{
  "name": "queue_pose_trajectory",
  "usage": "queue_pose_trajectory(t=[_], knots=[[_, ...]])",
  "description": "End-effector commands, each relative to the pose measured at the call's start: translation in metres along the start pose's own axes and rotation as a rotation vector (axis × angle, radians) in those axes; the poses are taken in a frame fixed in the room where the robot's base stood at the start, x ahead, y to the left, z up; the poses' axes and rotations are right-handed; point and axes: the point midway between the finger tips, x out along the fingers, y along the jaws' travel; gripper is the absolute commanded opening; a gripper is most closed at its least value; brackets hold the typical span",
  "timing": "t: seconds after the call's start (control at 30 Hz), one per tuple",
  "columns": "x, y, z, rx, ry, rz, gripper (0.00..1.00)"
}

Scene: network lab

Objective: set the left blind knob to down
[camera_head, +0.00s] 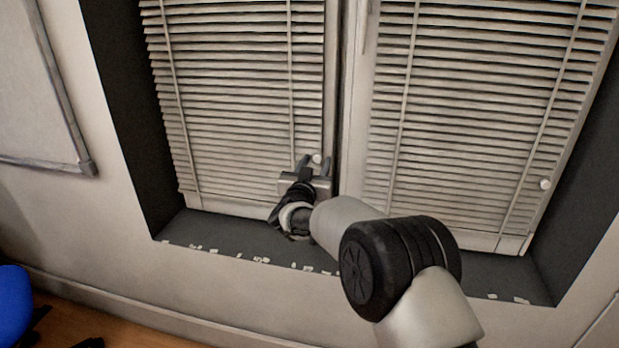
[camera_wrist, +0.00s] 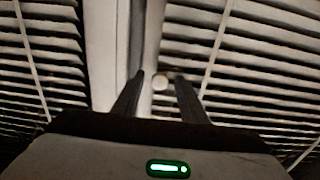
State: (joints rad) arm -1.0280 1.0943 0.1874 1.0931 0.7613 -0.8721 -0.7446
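The left blind knob (camera_head: 317,158) is a small round white knob near the lower right edge of the left blind (camera_head: 235,100). My gripper (camera_head: 315,165) is at the knob, with its two dark fingers open. In the wrist view the knob (camera_wrist: 160,82) shows between the fingertips of my gripper (camera_wrist: 160,84), with a gap on each side. I cannot tell how deep the knob sits between the fingers. The slats of the left blind look tilted, with dark gaps between them.
The right blind (camera_head: 470,110) has its own white knob (camera_head: 545,183) near its right edge. A dark window sill (camera_head: 225,235) with small pale scraps lies below the blinds. A whiteboard (camera_head: 35,90) hangs at left, and a blue chair (camera_head: 14,300) stands lower left.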

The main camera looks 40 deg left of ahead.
Motion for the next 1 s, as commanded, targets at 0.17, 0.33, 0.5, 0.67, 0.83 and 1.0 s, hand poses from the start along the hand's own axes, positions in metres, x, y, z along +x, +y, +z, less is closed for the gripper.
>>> queue_pose_trajectory(t=[0.17,0.33,0.5,0.67,0.83,1.0], knots=[[-0.029,-0.001,-0.003,-0.003,-0.001,-0.003,0.39],[-0.071,-0.001,-0.003,-0.003,-0.002,-0.003,0.39],[-0.113,-0.001,-0.002,-0.003,-0.001,-0.003,0.39],[-0.144,-0.001,-0.001,-0.003,-0.001,-0.003,0.39],[-0.163,0.000,0.000,-0.002,-0.002,-0.001,0.39],[-0.168,0.000,0.000,-0.001,-0.001,0.000,0.39]])
